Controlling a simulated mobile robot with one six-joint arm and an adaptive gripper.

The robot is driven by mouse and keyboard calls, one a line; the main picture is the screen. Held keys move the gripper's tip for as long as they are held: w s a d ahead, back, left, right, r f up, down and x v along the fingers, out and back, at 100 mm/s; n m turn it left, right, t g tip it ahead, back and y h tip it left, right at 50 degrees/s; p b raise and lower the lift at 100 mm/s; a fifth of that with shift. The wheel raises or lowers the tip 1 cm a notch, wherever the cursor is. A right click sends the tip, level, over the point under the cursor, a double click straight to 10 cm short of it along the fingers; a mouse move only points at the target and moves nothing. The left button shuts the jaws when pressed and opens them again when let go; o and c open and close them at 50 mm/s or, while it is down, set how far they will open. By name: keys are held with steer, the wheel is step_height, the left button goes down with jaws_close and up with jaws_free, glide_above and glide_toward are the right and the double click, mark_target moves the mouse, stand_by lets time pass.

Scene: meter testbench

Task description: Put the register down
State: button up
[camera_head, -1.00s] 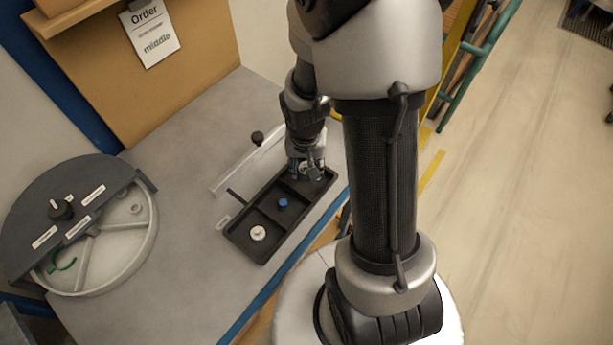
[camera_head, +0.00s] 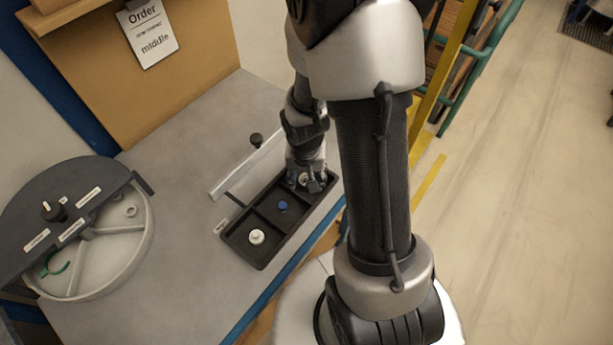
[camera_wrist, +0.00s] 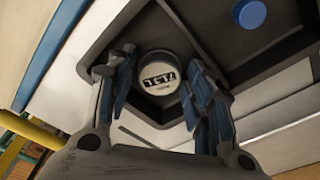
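The register (camera_wrist: 160,80) is a round, pale-faced piece with a dark rim and a black digit window. In the wrist view it is in the end compartment of the black tray (camera_wrist: 85,70), between my fingers. My gripper (camera_wrist: 158,68) is open around it, with a gap showing on each side. In the head view my gripper (camera_head: 311,182) is low over the far-right compartment of the tray (camera_head: 262,264) and mostly hides the register. Whether the register rests fully on the compartment floor is hard to tell.
A blue round piece (camera_head: 283,206) sits in the middle compartment and a white one (camera_head: 257,237) in the near compartment. A divided round fixture (camera_head: 125,245) stands left. A pale rail (camera_head: 245,165) lies behind the tray. An order sign (camera_head: 150,35) hangs at the back.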

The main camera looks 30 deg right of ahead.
steer(key=s+a+r+n+t+p, duration=0.1)
steer(key=s+a+r+n+p, duration=0.15)
steer(key=r, duration=0.95)
steer(key=s+a+r+n+t+p, duration=0.1)
steer(key=s+a+r+p, duration=0.15)
steer(key=r, duration=0.95)
steer(key=s+a+r+n+t, duration=0.1)
steer(key=s+a+r+n, duration=0.2)
steer(key=s+a+r, duration=0.2)
steer(key=s+r, duration=0.2)
steer(key=s, duration=0.1)
steer(key=shift+s+a+r+y, duration=0.2)
steer(key=shift+a+r+y, duration=0.05)
steer(key=shift+r+y, duration=0.15)
